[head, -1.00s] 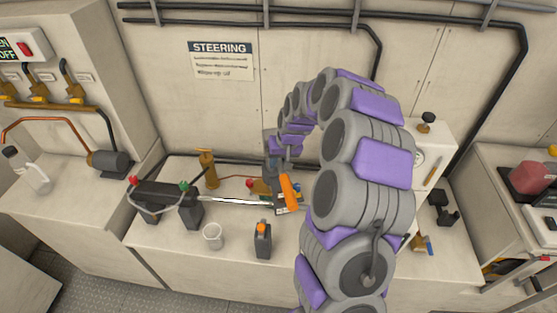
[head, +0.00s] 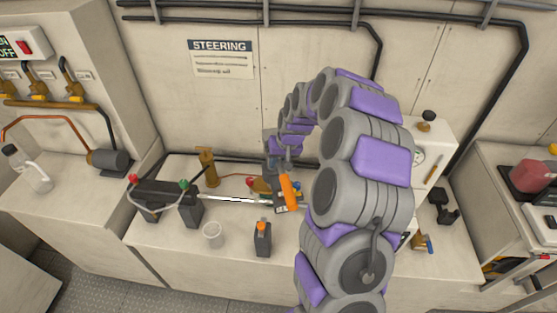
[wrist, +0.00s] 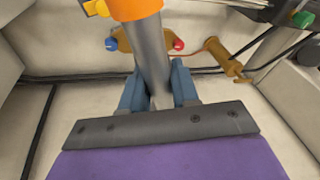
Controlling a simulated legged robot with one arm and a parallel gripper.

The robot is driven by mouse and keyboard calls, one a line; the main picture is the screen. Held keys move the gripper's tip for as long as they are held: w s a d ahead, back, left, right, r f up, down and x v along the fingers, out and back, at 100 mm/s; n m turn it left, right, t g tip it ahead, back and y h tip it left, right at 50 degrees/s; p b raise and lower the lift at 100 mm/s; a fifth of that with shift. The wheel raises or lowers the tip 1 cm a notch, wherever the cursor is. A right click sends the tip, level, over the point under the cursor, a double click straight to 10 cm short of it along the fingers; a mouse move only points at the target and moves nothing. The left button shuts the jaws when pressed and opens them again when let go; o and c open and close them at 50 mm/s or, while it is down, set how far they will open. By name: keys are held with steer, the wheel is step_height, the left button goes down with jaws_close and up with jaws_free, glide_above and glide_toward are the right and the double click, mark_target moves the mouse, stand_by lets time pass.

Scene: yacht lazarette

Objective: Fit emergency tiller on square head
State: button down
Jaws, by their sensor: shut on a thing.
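My gripper (wrist: 158,92) is shut on a grey bar (wrist: 152,55) with an orange sleeve (wrist: 136,8), apparently the emergency tiller. The blue fingers sit on both sides of the bar in the wrist view. In the head view the orange sleeve (head: 288,192) tilts down and right, below my gripper (head: 280,165), over the steering gear. A bright rod (head: 235,199) runs from a black cylinder (head: 165,193) toward this spot. I cannot make out the square head; the tiller and my arm cover that area. Whether the tiller touches anything below cannot be told.
A brass fitting (head: 207,167) stands behind the rod. A valve with red and blue knobs (wrist: 125,42) lies beyond the bar. Pipes run along the wall.

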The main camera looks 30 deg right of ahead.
steer(key=shift+f, duration=0.8)
stand_by(0.4)
steer(key=c, duration=0.8)
jaws_free()
steer(key=shift+r, duration=0.1)
steer(key=p+v, duration=0.1)
steer(key=v, duration=1.6)
